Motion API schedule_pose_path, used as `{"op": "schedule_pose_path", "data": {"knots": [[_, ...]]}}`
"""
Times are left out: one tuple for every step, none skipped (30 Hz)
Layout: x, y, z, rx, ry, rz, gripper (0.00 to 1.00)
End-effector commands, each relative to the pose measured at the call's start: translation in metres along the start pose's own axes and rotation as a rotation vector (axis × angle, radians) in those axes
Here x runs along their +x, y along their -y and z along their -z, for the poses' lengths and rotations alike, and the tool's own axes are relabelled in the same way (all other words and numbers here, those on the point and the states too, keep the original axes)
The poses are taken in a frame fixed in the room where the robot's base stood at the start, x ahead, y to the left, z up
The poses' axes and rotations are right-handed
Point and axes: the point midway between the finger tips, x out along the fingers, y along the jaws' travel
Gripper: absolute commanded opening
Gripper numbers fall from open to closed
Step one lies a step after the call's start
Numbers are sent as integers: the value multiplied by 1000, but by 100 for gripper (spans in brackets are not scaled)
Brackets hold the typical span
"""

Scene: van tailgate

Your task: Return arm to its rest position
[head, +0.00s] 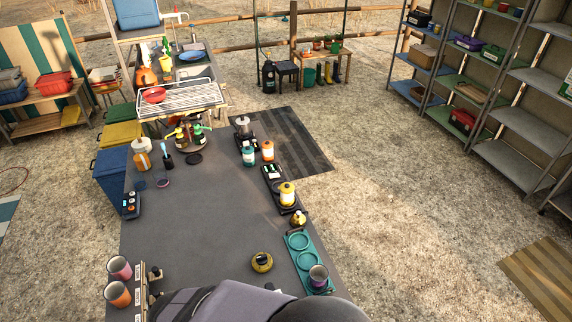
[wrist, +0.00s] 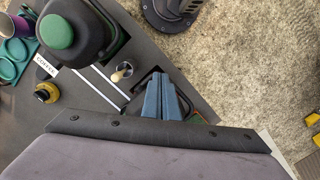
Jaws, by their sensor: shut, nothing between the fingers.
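My gripper (wrist: 162,88) shows in the wrist view as two blue-grey fingers lying together, shut with nothing between them. They point up the picture over the dark tabletop, close to its edge. A small metal pot with a pale knob (wrist: 122,72) is just left of the fingertips. In the head view, my grey arm (head: 222,304) crosses the bottom of the picture over the near end of the counter. The gripper's fingers cannot be made out there.
Near the fingers stands a black machine with a green lid (wrist: 58,30). A teal tray (head: 297,240) holds a metal cup (head: 318,277); a yellow round item (head: 262,262) sits left of it. Pink and orange cups (head: 119,280) stand at the left edge. The counter's middle (head: 210,215) is clear.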

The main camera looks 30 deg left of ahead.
Motion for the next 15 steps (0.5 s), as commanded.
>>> {"op": "schedule_pose_path", "data": {"knots": [[3,-6,-16,7,17,1,0],[5,-11,-24,16,25,3,0],[7,-18,-36,34,35,5,0],[8,-25,-45,50,42,8,0],[9,-32,-54,69,49,11,0],[10,-42,-67,101,57,16,0],[11,-51,-77,129,62,21,0],[11,-59,-87,158,67,26,0],[12,-69,-100,199,72,33,0],[12,-77,-110,231,76,38,0],[12,-84,-120,267,79,44,0],[12,-94,-134,316,81,51,0],[12,-101,-144,356,82,58,0],[12,-108,-155,397,82,64,0],[12,-116,-169,453,83,72,0]]}}
